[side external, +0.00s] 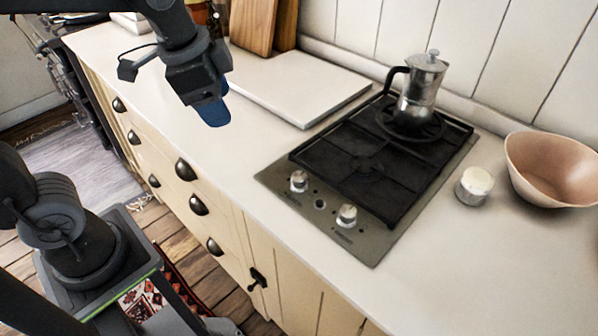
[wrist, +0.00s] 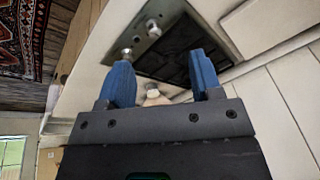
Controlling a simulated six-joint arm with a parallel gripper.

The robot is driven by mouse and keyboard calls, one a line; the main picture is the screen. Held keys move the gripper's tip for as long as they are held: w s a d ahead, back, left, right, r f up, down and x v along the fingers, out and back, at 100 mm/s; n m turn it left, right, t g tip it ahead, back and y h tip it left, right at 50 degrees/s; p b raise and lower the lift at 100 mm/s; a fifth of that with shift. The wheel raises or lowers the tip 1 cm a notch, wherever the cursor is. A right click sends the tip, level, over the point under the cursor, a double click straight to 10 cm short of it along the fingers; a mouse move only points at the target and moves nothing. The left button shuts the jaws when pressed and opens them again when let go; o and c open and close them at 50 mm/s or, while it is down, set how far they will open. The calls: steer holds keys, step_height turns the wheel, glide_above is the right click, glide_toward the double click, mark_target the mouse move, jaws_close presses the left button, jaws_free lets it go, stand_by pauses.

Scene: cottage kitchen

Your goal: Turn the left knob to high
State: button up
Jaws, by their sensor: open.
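The hob (side external: 375,160) is set in the counter and has two silver knobs on its front strip. The left knob (side external: 299,181) stands nearer the drawers' side of the picture, and the right knob (side external: 347,216) sits beyond a small dark button. In the wrist view the left knob (wrist: 153,28) is the upper one and the right knob (wrist: 127,53) is just above a blue fingertip. My gripper (side external: 214,114) is open and empty, above the counter, left of the hob and apart from both knobs. Its two blue fingers (wrist: 162,72) are spread in the wrist view. The knob markings are too small to read.
A moka pot (side external: 421,90) stands on the back burner. A white board (side external: 296,88) lies left of the hob. A small lidded jar (side external: 474,186) and a pinkish bowl (side external: 555,168) stand to the right. The counter in front of the board is clear.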

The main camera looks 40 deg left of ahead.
steer(key=w+d+f+m+g, duration=0.1)
steer(key=w+d+m+g, duration=0.15)
steer(key=w+m, duration=0.25)
steer(key=m, duration=0.6)
glide_toward(299, 176)
steer(key=shift+g, duration=0.45)
steer(key=f, duration=0.9)
steer(key=shift+w+d+f, duration=0.1)
steer(key=shift+w+d, duration=0.05)
steer(key=shift+w, duration=0.25)
steer(key=c, duration=0.9)
